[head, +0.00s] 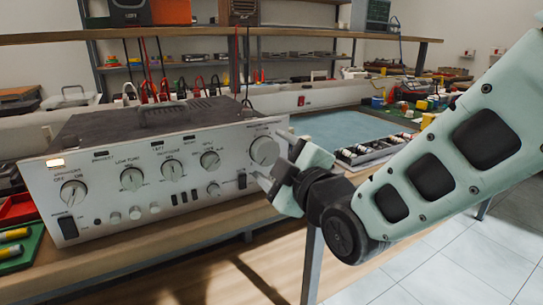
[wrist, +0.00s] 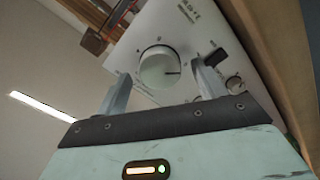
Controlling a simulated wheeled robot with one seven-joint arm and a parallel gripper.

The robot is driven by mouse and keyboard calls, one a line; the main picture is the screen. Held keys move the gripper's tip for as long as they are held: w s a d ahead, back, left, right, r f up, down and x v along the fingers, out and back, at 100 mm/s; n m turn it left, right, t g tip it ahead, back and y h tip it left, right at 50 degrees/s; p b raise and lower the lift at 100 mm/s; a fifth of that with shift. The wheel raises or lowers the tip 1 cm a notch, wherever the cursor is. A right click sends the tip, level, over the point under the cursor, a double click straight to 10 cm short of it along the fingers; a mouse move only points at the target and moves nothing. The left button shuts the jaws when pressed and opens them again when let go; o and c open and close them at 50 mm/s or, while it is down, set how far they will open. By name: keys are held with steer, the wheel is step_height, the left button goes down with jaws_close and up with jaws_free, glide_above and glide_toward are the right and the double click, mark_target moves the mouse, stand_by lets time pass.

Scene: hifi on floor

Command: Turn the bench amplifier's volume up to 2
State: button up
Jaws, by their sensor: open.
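The bench amplifier (head: 160,170) is a silver-fronted unit with a dark top, standing on the wooden bench. Its large volume knob (head: 264,150) is at the upper right of the front panel. In the wrist view the knob (wrist: 159,67) is round and pale with a dark pointer line toward the right; I cannot read the scale numbers. My gripper (head: 278,168) is in front of the knob at the panel's right end. In the wrist view its two fingers (wrist: 160,90) are apart, one to each side below the knob, with nothing held. I cannot tell whether either finger touches the knob.
Other knobs (head: 132,179) and a lit power lamp (head: 56,163) share the panel. A small dark switch (wrist: 216,57) sits close to the right finger. A tray of parts (head: 375,150) stands right of the amplifier, beside a blue mat (head: 345,127). Open floor (head: 420,275) lies in front.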

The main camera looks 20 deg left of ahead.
steer(key=shift+w+a, duration=0.4)
steer(key=shift+a, duration=0.1)
steer(key=c, duration=1)
steer(key=shift+m, duration=0.3)
